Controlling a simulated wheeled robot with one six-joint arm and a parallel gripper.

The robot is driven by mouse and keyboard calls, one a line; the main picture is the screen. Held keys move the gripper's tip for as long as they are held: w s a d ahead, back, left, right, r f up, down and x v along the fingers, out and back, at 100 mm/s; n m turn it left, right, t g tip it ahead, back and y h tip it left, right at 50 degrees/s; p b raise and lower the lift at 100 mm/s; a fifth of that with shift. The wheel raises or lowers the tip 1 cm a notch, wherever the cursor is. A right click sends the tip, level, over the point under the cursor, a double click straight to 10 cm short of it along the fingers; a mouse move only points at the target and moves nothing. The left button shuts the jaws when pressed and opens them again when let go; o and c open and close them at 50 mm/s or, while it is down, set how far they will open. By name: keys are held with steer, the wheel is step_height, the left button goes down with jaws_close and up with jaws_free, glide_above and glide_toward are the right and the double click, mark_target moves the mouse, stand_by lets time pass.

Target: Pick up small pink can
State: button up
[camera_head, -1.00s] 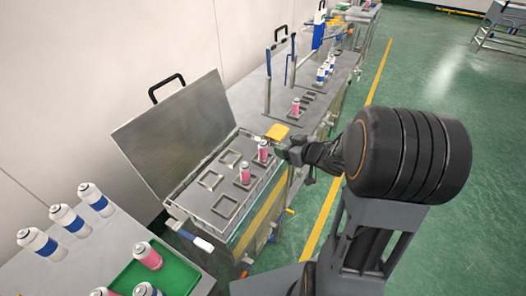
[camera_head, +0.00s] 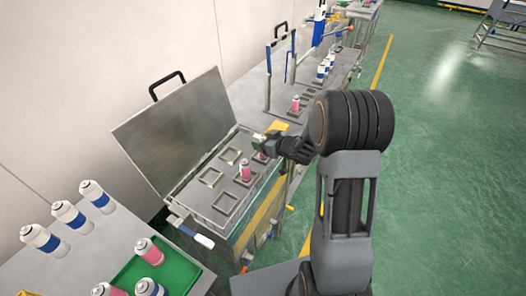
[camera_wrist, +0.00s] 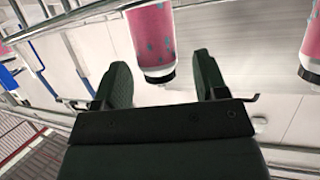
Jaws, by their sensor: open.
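A small pink can stands in a square holder of the open metal box. In the head view it is mostly hidden behind my gripper (camera_head: 268,143). In the wrist view a pink can (camera_wrist: 152,35) shows its capped end between my two open fingers (camera_wrist: 162,68), with a gap on each side; I cannot tell the depth. A second pink can (camera_head: 245,170) stands in the box, left of and nearer than my gripper. A pink can also shows at the right edge of the wrist view (camera_wrist: 312,42).
The box (camera_head: 180,207) has empty square holders, and its lid (camera_head: 172,122) is raised on the left. Beyond, a bench holds a pink can (camera_head: 295,104) and blue-white cans (camera_head: 321,71). A nearer table has more cans and a green tray (camera_head: 178,273). Green floor on the right is clear.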

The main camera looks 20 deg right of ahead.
steer(key=shift+x, duration=1.45)
steer(key=shift+c, duration=0.5)
jaws_close()
